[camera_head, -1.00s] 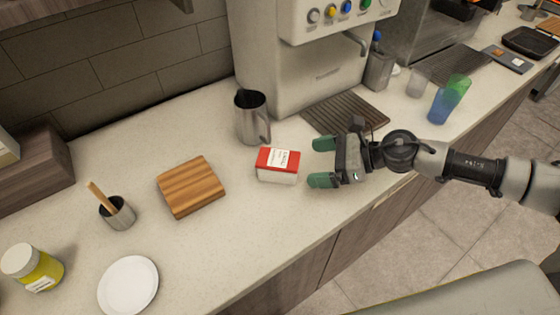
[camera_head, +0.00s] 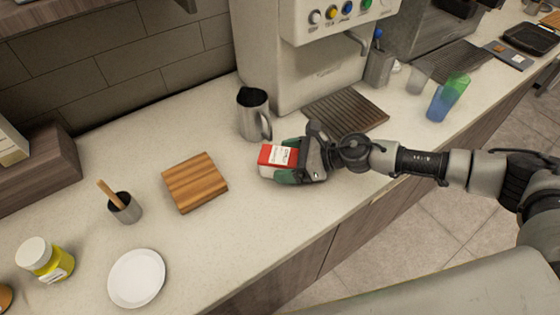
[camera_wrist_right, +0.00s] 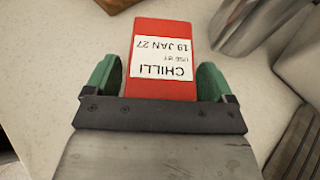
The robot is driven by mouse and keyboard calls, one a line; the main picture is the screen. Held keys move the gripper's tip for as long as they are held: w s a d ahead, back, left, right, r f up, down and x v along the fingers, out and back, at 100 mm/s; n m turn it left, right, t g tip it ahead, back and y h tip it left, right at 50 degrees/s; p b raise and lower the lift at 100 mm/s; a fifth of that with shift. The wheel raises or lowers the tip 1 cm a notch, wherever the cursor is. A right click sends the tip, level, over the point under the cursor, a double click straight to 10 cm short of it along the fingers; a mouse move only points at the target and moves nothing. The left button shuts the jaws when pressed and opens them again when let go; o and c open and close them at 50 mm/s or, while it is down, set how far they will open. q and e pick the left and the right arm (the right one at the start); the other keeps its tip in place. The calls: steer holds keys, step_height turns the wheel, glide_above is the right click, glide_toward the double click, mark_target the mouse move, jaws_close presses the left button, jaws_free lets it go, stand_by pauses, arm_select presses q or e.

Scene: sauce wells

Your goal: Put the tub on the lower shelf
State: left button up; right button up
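My right gripper (camera_head: 288,160) is around the tub, one green finger on each side. The fingers look spread as wide as before, and in the wrist view (camera_wrist_right: 160,80) narrow gaps seem to show beside the lid. My left gripper is not in view. I cannot tell which surface is the lower shelf.
A metal jug (camera_head: 253,115) stands just behind the tub. A wooden board (camera_head: 195,182), a cup with a wooden stick (camera_head: 124,208), a white plate (camera_head: 136,278) and a yellow jar (camera_head: 45,260) are to the left. A dark wooden block (camera_head: 40,178) stands at far left.

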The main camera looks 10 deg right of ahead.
steer(key=c, duration=1)
